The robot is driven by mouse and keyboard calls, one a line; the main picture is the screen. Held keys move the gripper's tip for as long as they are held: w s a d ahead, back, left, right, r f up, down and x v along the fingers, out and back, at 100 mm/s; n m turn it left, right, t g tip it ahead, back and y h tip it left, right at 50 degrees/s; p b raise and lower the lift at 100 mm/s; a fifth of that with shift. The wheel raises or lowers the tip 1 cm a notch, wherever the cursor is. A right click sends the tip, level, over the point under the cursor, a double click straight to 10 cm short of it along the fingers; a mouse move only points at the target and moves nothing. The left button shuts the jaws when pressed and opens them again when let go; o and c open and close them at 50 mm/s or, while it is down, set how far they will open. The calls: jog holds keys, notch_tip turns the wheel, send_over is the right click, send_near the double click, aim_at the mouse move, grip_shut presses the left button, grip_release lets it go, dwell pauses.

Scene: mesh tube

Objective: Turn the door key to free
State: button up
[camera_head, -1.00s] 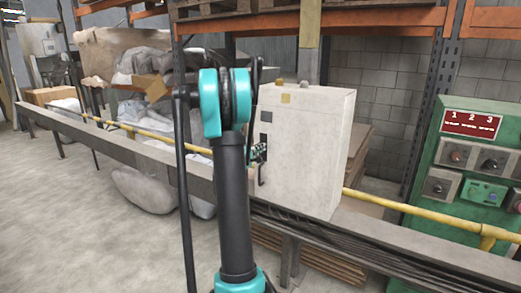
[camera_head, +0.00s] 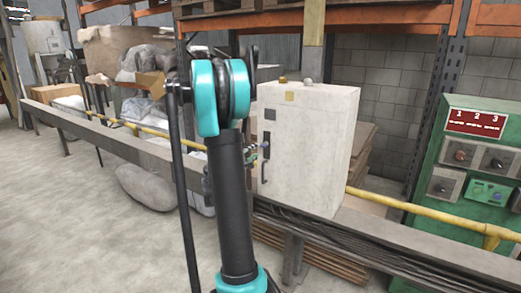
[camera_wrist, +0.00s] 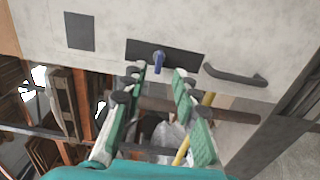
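A light grey cabinet (camera_head: 315,160) stands on the beam, to the right of my arm in the head view. In the wrist view its door (camera_wrist: 245,35) fills the top. A blue key (camera_wrist: 158,63) sits in a dark plate (camera_wrist: 190,58) on the door. A dark handle (camera_wrist: 238,77) lies to the right of the plate. My gripper (camera_wrist: 158,76) is open, its two green-padded fingers apart. The key shows between and just past the fingertips; I cannot tell whether they touch it. In the head view my arm hides most of the gripper.
A green control panel (camera_head: 475,165) stands at the right. Wrapped goods and boxes are behind the beam at left. The floor at left is clear.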

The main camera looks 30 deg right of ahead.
jog(key=shift+v, duration=2.1)
